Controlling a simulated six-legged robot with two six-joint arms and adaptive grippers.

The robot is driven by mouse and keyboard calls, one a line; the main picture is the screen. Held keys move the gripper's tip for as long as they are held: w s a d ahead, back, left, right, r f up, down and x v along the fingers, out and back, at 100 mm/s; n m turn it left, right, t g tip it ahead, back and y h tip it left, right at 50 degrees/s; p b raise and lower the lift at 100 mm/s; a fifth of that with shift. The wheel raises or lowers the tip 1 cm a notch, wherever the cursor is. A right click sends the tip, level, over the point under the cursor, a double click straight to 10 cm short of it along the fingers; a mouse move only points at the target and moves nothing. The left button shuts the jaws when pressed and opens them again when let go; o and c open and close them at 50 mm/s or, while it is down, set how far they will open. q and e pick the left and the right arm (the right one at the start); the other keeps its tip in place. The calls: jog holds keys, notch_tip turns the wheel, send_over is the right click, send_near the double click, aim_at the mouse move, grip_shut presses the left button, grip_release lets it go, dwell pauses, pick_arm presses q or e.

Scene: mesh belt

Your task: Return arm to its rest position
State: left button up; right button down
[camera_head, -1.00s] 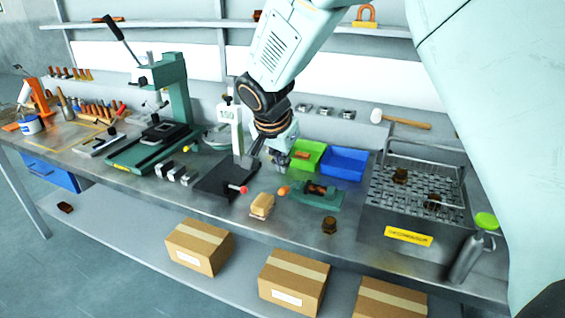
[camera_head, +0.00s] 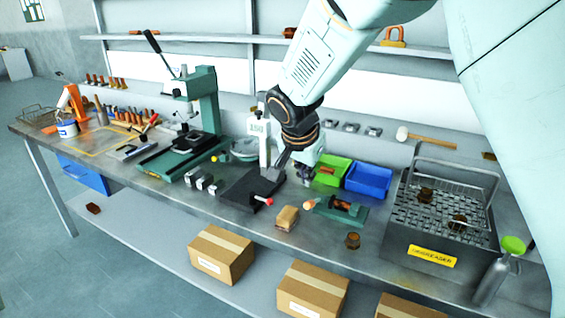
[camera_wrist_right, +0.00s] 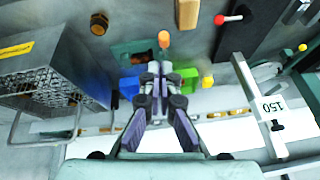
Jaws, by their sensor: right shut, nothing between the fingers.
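My right arm comes down from the top of the head view. Its gripper (camera_head: 303,176) hangs above the bench, just left of the green bin (camera_head: 332,168) and right of the black plate of the height gauge (camera_head: 251,190). In the right wrist view the gripper (camera_wrist_right: 160,68) points over the bench with its fingers together and nothing between them. A green fixture with an orange-knobbed handle (camera_wrist_right: 137,55) lies below and beyond the fingertips. My left gripper does not show in either view.
A green arbor press (camera_head: 207,105) stands to the left. A brown block (camera_head: 287,216) and a brown nut (camera_head: 353,241) lie near the front edge. Cardboard boxes (camera_head: 222,256) sit below.

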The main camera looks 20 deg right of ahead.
jog(key=s+a+f+n+t+y+b, duration=0.15)
jog(key=s+f+n, duration=0.3)
jog(key=f, duration=0.55)
jog(key=s+a+f+n+t+y+b, duration=0.1)
jog(key=s+a+f+n+y+b, duration=0.1)
jog(key=s+f+n, duration=0.5)
jog(key=s+d+f+g+b, duration=0.1)
jog(key=s+f+g+b, duration=0.2)
jog(key=s+f, duration=0.9)
jog(key=s+f+g+b, duration=0.3)
jog(key=s+f, duration=0.9)
jog(key=s, duration=0.4)
jog(key=shift+s+d+f+m+b, duration=0.3)
jog(key=shift+s+d+m+b, duration=0.15)
jog(key=shift+b, duration=0.45)
